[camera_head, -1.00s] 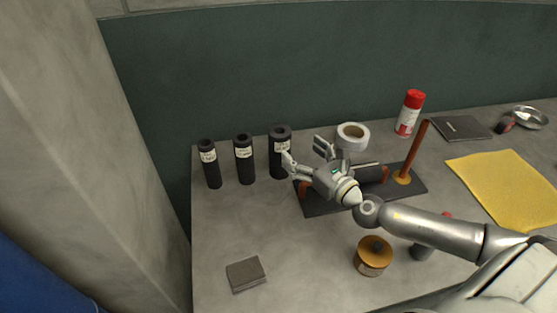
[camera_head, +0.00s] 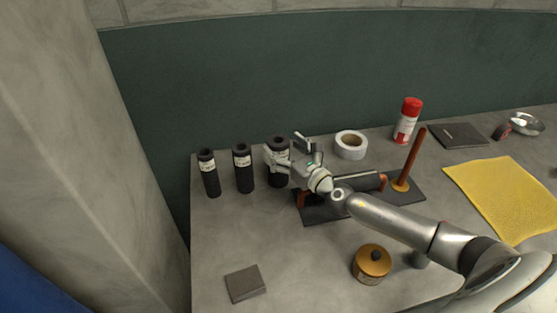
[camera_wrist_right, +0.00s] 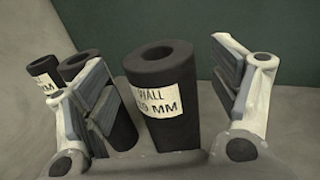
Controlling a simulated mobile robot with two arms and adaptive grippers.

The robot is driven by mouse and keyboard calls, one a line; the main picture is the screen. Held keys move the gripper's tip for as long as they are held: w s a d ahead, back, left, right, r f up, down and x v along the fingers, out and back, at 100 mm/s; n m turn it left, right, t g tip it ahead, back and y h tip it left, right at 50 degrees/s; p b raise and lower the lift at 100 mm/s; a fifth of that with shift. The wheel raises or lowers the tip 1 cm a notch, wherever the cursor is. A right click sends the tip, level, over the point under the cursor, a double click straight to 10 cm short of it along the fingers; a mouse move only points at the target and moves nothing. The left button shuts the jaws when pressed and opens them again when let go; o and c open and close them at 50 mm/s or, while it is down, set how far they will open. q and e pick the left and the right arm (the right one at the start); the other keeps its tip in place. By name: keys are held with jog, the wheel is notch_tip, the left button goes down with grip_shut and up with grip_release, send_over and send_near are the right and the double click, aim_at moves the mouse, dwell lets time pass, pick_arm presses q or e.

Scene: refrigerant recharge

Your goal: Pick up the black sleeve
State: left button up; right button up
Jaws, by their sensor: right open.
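Three black sleeves with white labels stand upright in a row at the back left of the table: the left one (camera_head: 208,175), the middle one (camera_head: 243,170) and the right one (camera_head: 278,150). My right gripper (camera_head: 287,157) is open at the right sleeve and partly covers it in the head view. In the right wrist view, the nearest sleeve (camera_wrist_right: 164,110) stands between the two open fingers of my right gripper (camera_wrist_right: 165,100), its label partly reading "WALL" and "9 MM". It looks apart from the right finger; contact with the left finger is unclear. My left gripper is not in view.
A dark mat (camera_head: 325,212) with copper pipework lies right of the sleeves. A tape roll (camera_head: 351,145), red-capped can (camera_head: 407,120) and yellow cloth (camera_head: 505,195) stand or lie further right. A brass-coloured tin (camera_head: 371,262) and grey block (camera_head: 245,283) are in front.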

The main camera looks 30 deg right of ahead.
jog(key=w, duration=0.2)
jog(key=shift+w+a, duration=0.2)
jog(key=shift+w, duration=0.1)
jog(key=shift+c, duration=0.4)
jog(key=c, duration=1.2)
